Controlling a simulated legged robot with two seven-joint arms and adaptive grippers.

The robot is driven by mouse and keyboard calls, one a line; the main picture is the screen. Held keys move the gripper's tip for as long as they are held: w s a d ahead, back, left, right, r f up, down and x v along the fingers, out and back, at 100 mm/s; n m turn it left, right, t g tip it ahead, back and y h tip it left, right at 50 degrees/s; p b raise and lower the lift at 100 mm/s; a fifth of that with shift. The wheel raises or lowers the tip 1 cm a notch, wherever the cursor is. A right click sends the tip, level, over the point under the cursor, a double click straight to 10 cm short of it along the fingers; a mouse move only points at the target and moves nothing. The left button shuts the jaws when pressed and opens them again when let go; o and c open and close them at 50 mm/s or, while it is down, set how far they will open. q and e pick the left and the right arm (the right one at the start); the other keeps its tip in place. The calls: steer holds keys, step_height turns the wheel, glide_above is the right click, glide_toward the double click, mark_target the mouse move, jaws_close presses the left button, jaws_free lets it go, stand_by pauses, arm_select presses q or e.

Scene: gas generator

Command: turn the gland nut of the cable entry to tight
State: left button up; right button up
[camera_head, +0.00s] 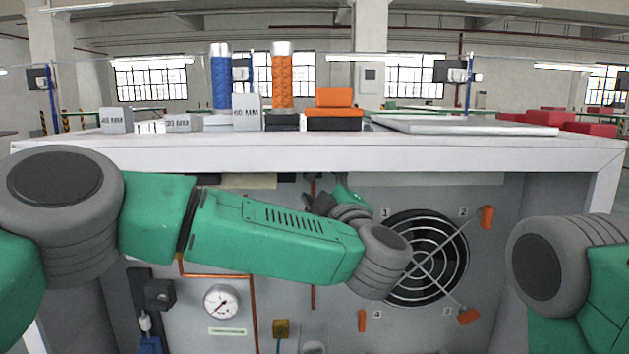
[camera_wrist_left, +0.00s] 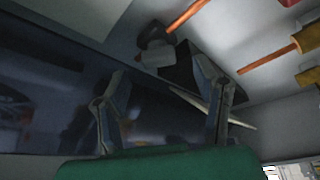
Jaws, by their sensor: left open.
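My left gripper (camera_head: 314,202) shows in the head view in front of the upper panel, partly hidden behind my own wrist links. In the left wrist view its two fingers (camera_wrist_left: 158,68) stand apart with nothing between them. A dark grey fitting (camera_wrist_left: 157,50) on the pale panel lies just beyond the fingertips; I cannot tell whether it is the gland nut. In the head view a brass-coloured fitting (camera_head: 281,328) sits low on the panel, and a black block (camera_head: 158,294) sits at lower left. Neither is clearly the cable entry. My right gripper is out of view.
A round fan grille (camera_head: 425,258) with orange tabs is right of my wrist. A pressure gauge (camera_head: 221,301) and copper pipes (camera_head: 190,273) are on the panel. The white top (camera_head: 300,150) overhangs it, carrying blue and orange cylinders and blocks. My right arm is at far right.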

mark_target(314, 175)
arm_select(q)
steer(key=shift+x, duration=2)
steer(key=c, duration=1.1)
steer(key=m+t+h+p, duration=0.1)
steer(key=m+p, duration=0.2)
steer(key=m, duration=0.1)
steer(key=shift+r+p, duration=0.15)
steer(key=shift+p, duration=0.2)
steer(key=shift+c, duration=0.2)
steer(key=m+t+h+p, duration=0.1)
steer(key=m+p, duration=0.1)
steer(key=shift+m+h, duration=0.3)
steer(key=shift+m, duration=0.1)
steer(key=shift+f+m+t+h+p, duration=0.15)
steer(key=shift+m+h+p, duration=0.15)
steer(key=shift+m, duration=0.35)
steer(key=shift+f+m+t+h+p, duration=0.15)
steer(key=shift+m+h+p, duration=0.15)
steer(key=shift+m, duration=0.35)
steer(key=o, duration=1.1)
